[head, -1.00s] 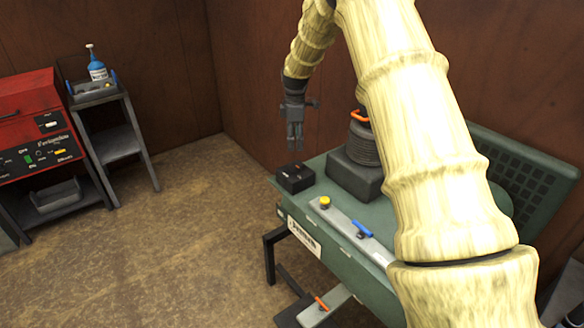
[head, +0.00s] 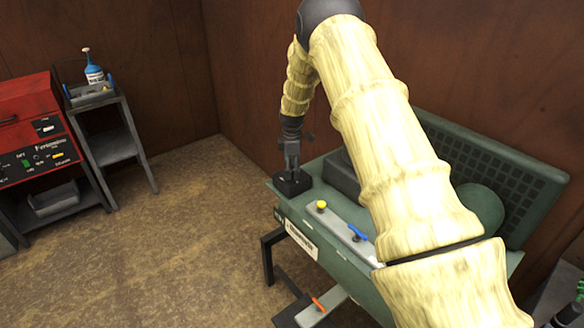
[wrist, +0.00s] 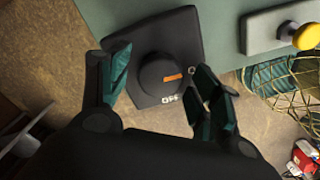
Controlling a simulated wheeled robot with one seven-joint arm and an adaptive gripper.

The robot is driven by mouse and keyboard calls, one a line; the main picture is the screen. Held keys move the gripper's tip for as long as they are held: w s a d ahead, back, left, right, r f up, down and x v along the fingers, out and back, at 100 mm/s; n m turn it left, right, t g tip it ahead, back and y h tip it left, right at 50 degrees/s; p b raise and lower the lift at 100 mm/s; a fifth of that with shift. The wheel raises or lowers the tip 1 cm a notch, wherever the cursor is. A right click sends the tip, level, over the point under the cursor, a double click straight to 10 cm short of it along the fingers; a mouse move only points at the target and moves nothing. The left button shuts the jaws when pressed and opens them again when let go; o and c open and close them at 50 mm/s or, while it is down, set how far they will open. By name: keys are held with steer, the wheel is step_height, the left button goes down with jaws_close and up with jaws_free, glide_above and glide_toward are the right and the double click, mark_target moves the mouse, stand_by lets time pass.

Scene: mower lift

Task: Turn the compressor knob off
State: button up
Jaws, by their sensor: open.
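The compressor knob (wrist: 153,72) is a round black knob with an orange mark, on a black box that also shows in the head view (head: 292,186). White "OFF" lettering lies below the knob in the wrist view. The orange mark points right, towards another label partly hidden by a finger. My gripper (wrist: 163,74) is open, with its teal-padded fingers on either side of the knob. In the head view my gripper (head: 291,160) hangs straight above the box. I cannot tell whether the fingers touch the knob.
The box sits at the left corner of a green machine (head: 312,203). A pale strip with a yellow button (head: 321,205) and a blue lever (head: 357,232) lies to the right. A red cabinet (head: 30,115) and a grey stand (head: 112,147) are far left.

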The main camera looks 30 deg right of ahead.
steer(key=shift+c, duration=0.4)
steer(key=c, duration=0.9)
steer(key=shift+c, duration=0.2)
